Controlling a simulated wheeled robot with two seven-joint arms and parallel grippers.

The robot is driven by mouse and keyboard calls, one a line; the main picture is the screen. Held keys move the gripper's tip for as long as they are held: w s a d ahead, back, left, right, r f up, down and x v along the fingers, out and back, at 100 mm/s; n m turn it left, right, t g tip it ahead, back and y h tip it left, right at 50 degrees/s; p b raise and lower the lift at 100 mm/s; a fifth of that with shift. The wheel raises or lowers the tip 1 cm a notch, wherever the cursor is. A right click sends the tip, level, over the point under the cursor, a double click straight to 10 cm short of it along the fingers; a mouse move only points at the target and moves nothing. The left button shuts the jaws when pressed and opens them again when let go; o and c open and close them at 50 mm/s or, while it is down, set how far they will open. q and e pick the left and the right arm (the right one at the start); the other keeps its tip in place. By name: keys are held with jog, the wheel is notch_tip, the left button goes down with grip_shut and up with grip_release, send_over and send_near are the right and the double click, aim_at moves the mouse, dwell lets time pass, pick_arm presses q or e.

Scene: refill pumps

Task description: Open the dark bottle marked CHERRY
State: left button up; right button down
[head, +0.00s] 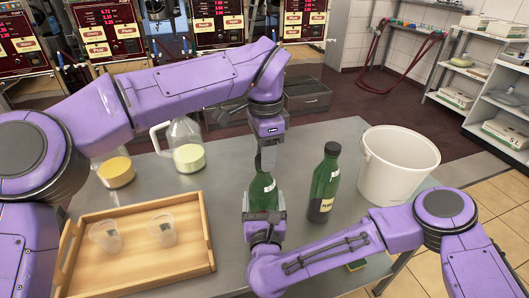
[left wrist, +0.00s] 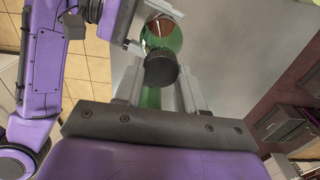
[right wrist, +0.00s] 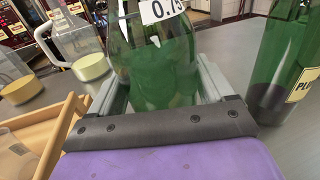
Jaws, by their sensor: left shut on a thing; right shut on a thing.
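A dark green bottle (head: 263,188) stands upright on the grey table, its name label out of sight; only a white tag reading about 0.75 shows on it in the right wrist view (right wrist: 160,60). My left gripper (head: 267,160) comes down from above and is shut on its dark cap (left wrist: 161,69). My right gripper (head: 265,214) is shut around the bottle's lower body, with a finger on either side.
A second green bottle (head: 324,185), labelled PLU..., stands close to the right. A white bucket (head: 385,190) is behind it. A wooden tray (head: 130,283) with two clear cups is at left.

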jog(key=shift+f, duration=0.2)
pick_arm(q)
jog(key=shift+r, duration=1.05)
jog(key=shift+r, duration=0.1)
jog(key=shift+r, duration=1.9)
pick_arm(e)
grip_release()
pick_arm(q)
jog(key=shift+w+f, duration=0.1)
jog(key=shift+w, duration=0.05)
pick_arm(e)
jog(key=shift+w, duration=0.15)
